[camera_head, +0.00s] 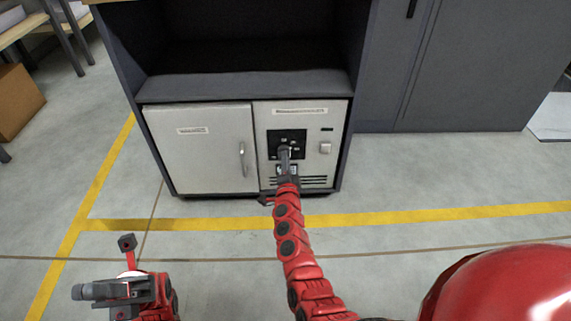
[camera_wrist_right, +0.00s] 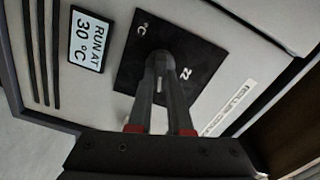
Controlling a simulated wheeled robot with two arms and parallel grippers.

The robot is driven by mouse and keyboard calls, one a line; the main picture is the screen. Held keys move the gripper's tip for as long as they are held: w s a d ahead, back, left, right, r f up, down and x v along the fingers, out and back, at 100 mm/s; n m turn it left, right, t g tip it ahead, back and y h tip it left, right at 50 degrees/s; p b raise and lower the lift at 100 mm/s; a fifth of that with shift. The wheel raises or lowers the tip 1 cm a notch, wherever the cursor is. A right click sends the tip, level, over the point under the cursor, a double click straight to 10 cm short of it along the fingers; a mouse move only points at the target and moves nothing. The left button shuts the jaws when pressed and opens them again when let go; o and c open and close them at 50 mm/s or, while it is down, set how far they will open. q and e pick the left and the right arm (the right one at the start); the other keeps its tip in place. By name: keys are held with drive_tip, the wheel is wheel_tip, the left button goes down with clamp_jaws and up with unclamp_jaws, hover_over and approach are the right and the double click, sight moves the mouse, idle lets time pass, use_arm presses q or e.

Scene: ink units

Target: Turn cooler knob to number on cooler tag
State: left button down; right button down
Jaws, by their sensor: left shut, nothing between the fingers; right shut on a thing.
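The cooler's control panel (camera_head: 318,118) is pale, with a black square dial plate (camera_head: 273,140), also in the right wrist view (camera_wrist_right: 128,72). My right gripper (camera_head: 285,152) reaches the plate's middle. In the wrist view its fingers (camera_wrist_right: 162,66) are shut on the knob, which they mostly hide. The marks "°C" and "22" show on the plate; other numbers are hidden or too small to read. The cooler tag (camera_wrist_right: 88,40) reads "RUN AT 30 °C". Where the knob points cannot be told. My left gripper (camera_head: 80,292) is shut and empty, low at the left, away from the cooler.
The cooler's white door (camera_head: 200,150) with a vertical handle (camera_head: 242,158) is closed. A small pale switch (camera_head: 325,147) sits right of the dial. An open dark shelf (camera_head: 250,84) lies above. Grey cabinets (camera_head: 455,70) stand at right. The floor in front is clear.

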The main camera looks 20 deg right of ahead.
use_arm(q)
drive_tip(key=s+a+r+m+t+y+b, duration=0.1)
drive_tip(key=s+a+r+m+t+y, duration=0.3)
drive_tip(key=s+m+t+y, duration=0.3)
drive_tip(key=shift+s+a+m+y+b, duration=0.45)
drive_tip(key=shift+m+y, duration=1.05)
drive_tip(key=shift+y, duration=1.6)
use_arm(e)
drive_tip(key=shift+f+m, duration=0.1)
drive_tip(key=shift+m, duration=1.8)
use_arm(q)
drive_tip(key=shift+w, duration=0.1)
use_arm(e)
drive_tip(key=c, duration=0.8)
unclamp_jaws()
drive_tip(key=shift+c, duration=0.2)
